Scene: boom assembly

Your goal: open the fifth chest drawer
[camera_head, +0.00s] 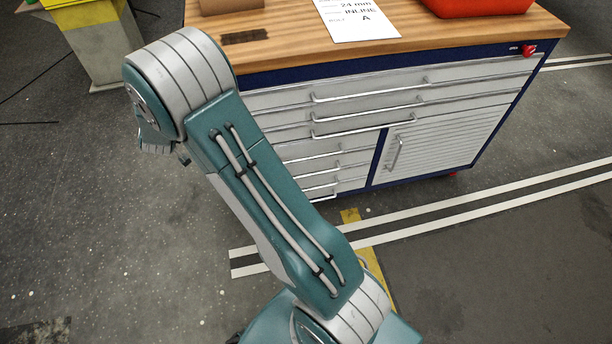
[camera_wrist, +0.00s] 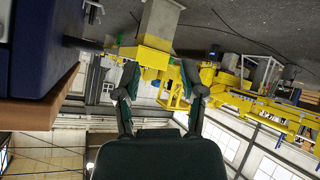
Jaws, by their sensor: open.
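The chest is a workbench with a dark blue frame (camera_head: 375,160) and silver drawer fronts. Wide drawers (camera_head: 370,92) with long bar handles fill its upper part. Below them at the left is a stack of narrower drawers (camera_head: 318,162), partly hidden behind my arm. All the drawers I can see look closed. I cannot tell for certain which front is the fifth. My gripper (camera_wrist: 158,78) shows in the wrist view with its two fingers apart and nothing between them. It points away from the drawer fronts.
A slatted door (camera_head: 440,143) with an upright handle is at the chest's lower right. The wooden top (camera_head: 290,35) carries a paper sheet (camera_head: 357,18) and a red bin (camera_head: 480,6). A yellow-topped stand (camera_head: 95,35) is at the back left. Floor before the chest is clear.

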